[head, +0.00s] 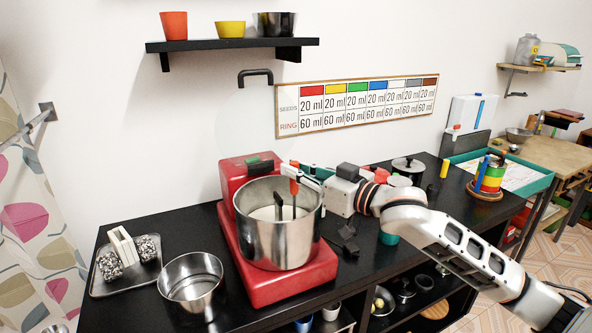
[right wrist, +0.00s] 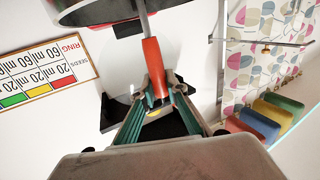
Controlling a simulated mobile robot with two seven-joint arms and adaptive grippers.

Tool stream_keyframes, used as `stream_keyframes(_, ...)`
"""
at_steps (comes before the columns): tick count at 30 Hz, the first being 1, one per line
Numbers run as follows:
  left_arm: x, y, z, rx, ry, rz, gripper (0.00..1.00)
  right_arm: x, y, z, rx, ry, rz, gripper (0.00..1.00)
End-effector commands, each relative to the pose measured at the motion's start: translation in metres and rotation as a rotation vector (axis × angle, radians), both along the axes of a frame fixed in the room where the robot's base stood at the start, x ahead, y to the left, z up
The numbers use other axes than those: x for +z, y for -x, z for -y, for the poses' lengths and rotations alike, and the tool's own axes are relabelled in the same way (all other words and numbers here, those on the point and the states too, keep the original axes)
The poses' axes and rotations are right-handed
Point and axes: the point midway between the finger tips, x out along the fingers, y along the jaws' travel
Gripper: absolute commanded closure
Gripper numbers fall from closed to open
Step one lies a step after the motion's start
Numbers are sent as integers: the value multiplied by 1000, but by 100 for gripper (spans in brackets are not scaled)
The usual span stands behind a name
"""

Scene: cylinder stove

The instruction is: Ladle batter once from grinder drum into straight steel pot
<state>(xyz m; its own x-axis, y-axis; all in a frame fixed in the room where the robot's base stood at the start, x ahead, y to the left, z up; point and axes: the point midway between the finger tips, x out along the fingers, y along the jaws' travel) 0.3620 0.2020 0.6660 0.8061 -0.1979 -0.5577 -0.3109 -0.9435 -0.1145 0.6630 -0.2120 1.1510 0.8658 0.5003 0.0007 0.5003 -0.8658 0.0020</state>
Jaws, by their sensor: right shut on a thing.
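The grinder drum (head: 277,238) is a wide steel vessel on a red grinder base, with pale batter (head: 266,213) and a dark upright part inside. The straight steel pot (head: 192,287) stands on the black counter, left of the grinder, open and apparently empty. My right gripper (head: 298,172) is over the drum's right rim, shut on the ladle's orange handle (head: 294,186). The right wrist view shows the handle (right wrist: 156,72) between the fingers and a steel shaft running from it. The ladle's bowl is hidden. My left gripper is out of view.
A tray (head: 102,285) with stone rollers lies left of the pot. A wall shelf (head: 232,45) with cups hangs above. A lidded pot (head: 408,167) and colored rings (head: 491,175) stand at right. My arm spans the counter's right side.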

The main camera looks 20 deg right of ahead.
Motion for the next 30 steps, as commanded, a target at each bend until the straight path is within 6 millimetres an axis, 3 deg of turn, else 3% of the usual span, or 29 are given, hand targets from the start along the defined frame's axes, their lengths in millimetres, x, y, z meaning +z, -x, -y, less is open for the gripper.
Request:
stream_keyframes(12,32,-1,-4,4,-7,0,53,30,0,0,0,-1,-1,100)
stream_keyframes(21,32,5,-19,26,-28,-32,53,49,0,0,0,-1,0,100)
stream_keyframes(30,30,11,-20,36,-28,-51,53,70,0,0,1,-1,-1,100)
